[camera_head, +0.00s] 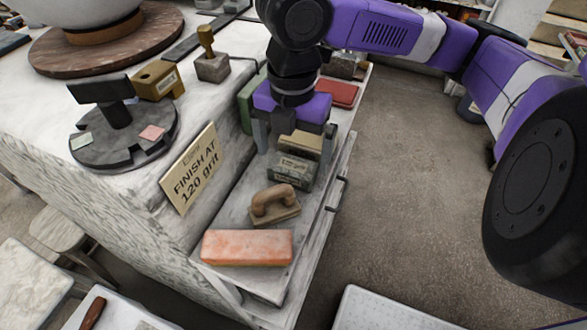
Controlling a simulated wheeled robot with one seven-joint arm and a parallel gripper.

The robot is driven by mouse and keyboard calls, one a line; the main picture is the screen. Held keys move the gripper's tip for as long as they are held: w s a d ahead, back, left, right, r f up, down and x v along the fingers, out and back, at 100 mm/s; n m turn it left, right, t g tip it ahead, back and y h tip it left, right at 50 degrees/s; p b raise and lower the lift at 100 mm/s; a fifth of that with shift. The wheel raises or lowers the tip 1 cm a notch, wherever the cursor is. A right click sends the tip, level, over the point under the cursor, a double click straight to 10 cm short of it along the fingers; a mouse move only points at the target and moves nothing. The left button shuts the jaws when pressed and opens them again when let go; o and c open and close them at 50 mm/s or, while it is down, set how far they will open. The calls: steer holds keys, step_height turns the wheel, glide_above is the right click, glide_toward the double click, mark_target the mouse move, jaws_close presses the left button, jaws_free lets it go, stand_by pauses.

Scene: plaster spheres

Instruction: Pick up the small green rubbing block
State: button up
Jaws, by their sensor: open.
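My gripper (292,148) points down over the shelf, its two fingers apart, one at the left and one at the right. A small grey-green block (292,171) with a label on its front lies below and between the fingers in the picture. I see no firm hold on it, and I cannot tell how far the fingertips are above it. Another green object (247,108), upright and partly hidden by my gripper, stands behind at the left. Which of the two is the rubbing block is not certain; the grey-green one is smaller.
A tan block (301,142) lies just behind the grey-green one. A brown handled float (275,205) and an orange block (247,247) lie in front on the shelf (236,215). A red block (338,93) lies behind. A sign (192,168) leans at the left.

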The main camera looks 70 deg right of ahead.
mark_target(293, 165)
step_height(293, 165, down, 4)
steer(key=shift+f, duration=0.2)
steer(key=c, duration=1.8)
steer(key=shift+o, duration=0.2)
steer(key=shift+r, duration=0.1)
step_height(293, 165, up, 20)
steer(key=p, duration=0.2)
